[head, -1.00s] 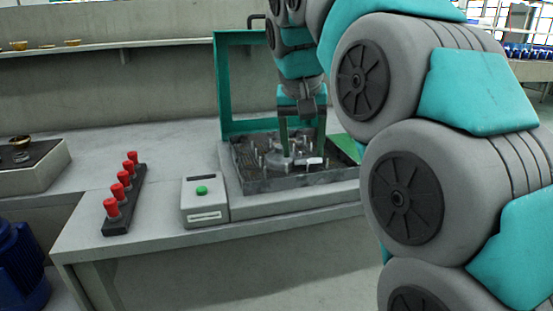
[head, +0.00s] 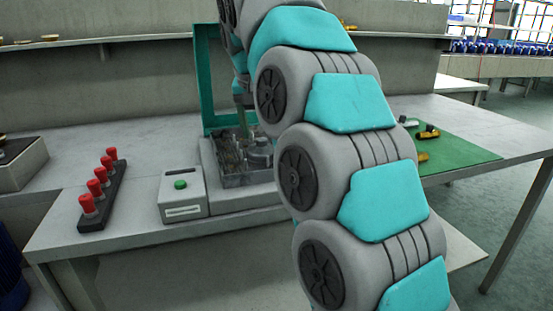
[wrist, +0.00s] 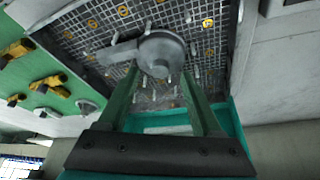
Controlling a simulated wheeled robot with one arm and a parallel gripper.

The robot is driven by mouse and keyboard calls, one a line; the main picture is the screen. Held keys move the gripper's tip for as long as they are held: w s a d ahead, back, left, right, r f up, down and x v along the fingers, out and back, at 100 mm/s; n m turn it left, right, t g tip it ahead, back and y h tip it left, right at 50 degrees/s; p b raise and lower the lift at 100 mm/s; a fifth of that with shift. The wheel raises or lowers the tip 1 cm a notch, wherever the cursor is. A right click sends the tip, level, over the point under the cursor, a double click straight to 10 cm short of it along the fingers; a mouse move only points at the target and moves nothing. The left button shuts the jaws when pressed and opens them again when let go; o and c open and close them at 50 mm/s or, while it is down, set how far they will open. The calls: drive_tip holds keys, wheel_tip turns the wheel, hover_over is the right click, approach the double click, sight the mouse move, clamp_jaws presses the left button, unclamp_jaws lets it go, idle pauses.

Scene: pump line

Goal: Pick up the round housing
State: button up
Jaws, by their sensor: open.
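The round housing (head: 260,155) is a grey disc-like part with a side arm, on the dark pin-studded bed of the teal-framed fixture (head: 207,75). In the wrist view the housing (wrist: 160,54) lies just beyond the fingertips, about centred between them. My gripper (wrist: 162,76) is open, its two green fingers apart with nothing between them. In the head view my gripper (head: 246,125) is above and slightly left of the housing, partly hidden by my arm. The bed (wrist: 90,22) shows a grid with pins and yellow-ringed holes.
A grey box with a green button (head: 181,185) stands left of the fixture. A dark rack with several red knobs (head: 97,182) is further left. A green mat (head: 460,150) with black and yellow parts lies right. The teal frame stands close around the bed.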

drive_tip(key=shift+x, duration=1.15)
drive_tip(key=shift+r, duration=0.1)
drive_tip(key=c, duration=0.4)
clamp_jaws()
